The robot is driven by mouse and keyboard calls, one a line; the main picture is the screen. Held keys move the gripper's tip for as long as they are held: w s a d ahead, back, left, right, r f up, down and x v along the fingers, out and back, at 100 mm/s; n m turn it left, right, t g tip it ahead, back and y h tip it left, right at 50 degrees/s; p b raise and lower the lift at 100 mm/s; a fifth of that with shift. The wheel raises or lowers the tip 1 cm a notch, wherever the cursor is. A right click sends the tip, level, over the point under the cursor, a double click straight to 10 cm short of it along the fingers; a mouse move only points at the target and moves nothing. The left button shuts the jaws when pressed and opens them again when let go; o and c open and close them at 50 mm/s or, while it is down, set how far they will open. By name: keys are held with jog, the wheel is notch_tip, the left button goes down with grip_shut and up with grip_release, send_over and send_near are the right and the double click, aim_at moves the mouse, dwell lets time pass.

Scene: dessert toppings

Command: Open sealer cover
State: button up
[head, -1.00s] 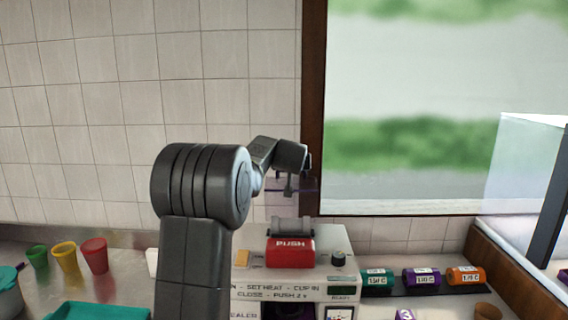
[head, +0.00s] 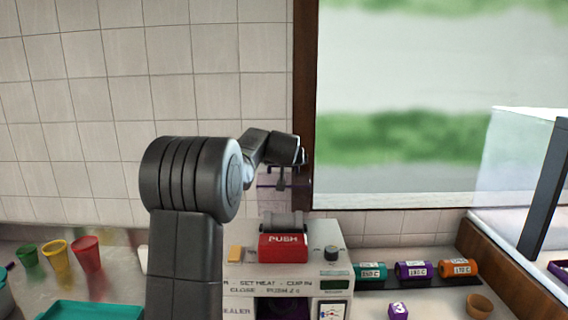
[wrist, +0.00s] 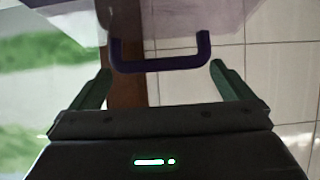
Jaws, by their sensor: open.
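The sealer (head: 300,268) is a pale machine on the counter with a red PUSH block (head: 283,248) on top. A see-through, purple-tinted cover (wrist: 175,18) with a dark purple U-shaped handle (wrist: 160,64) shows in the wrist view; it looks raised above the machine. In the head view my gripper (head: 281,180) is above and behind the red block, close to a thin purple bar. In the wrist view my gripper (wrist: 160,72) is open, with the handle between its two fingers and a gap on each side. My arm hides the sealer's left part.
Green (head: 27,256), yellow (head: 57,256) and red (head: 87,254) cups stand at left, near a teal tray (head: 90,311). Teal (head: 370,271), purple (head: 414,271) and orange (head: 456,269) rolls lie right of the sealer. A tiled wall and window stand behind.

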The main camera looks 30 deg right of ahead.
jog(key=b+v, duration=0.3)
jog(key=v, duration=1)
jog(key=shift+f, duration=0.15)
